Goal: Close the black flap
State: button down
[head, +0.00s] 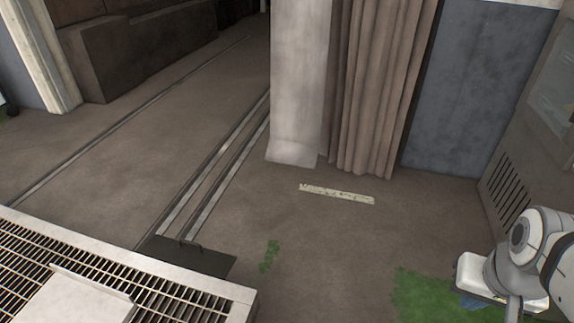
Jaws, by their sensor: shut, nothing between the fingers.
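A dark, flat plate (205,260) lies at the near end of the floor rails, against the edge of the grated platform. It looks like the black flap, with a small raised dark piece at its far edge. Its near side meets the platform's pale rim, and I cannot tell whether it is hinged there. White and grey links of my arm show at the lower right, well apart from the plate. My gripper's fingers cannot be made out in the head view.
A grated platform (236,294) with a pale rim fills the lower left. Rails (222,165) run away across the brown floor. A pale column (298,80) and brown curtain (375,90) stand behind. A pale strip (337,194) and green patches (269,257) lie on otherwise open floor.

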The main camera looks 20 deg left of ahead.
aim_at(189, 255)
jog(key=u, duration=0.4)
jog(key=i, duration=1.3)
jog(key=u, duration=1.1)
jog(key=i, duration=0.25)
jog(key=u, duration=0.1)
jog(key=k, duration=0.8)
jog(key=u, duration=0.2)
jog(key=i, duration=0.85)
jog(key=z, duration=0.1)
